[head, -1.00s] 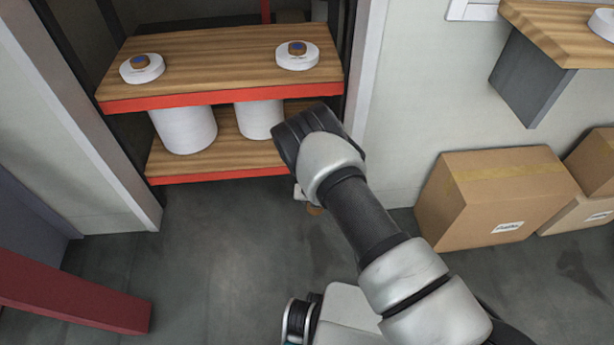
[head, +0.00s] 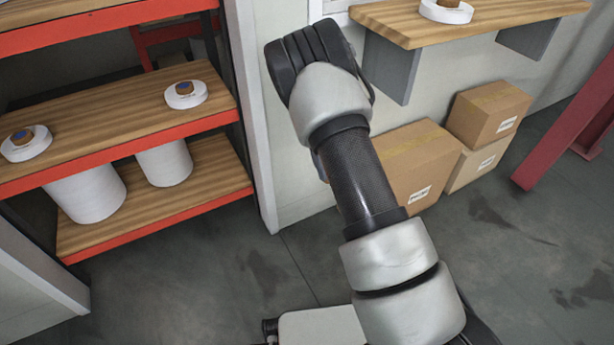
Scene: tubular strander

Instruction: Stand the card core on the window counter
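The window counter (head: 525,12) is a wooden ledge on grey brackets, on the wall at upper right. A white round base (head: 447,14) with a brown piece on it stands there, cut off by the top edge. Two similar white bases, left (head: 26,143) and right (head: 185,95), carry short brown pieces with blue tops on the rack's middle shelf. I cannot tell whether any of these is the card core. My gripper is hidden behind my own arm, so its fingers and anything held do not show. A small bluish sliver shows beside the arm, too little to identify.
The orange-edged rack (head: 130,145) stands at left, with white cylinders (head: 88,192) on its lower shelf. Cardboard boxes (head: 410,165) sit on the floor below the counter. A red post (head: 575,120) slants at right. The floor in front is open.

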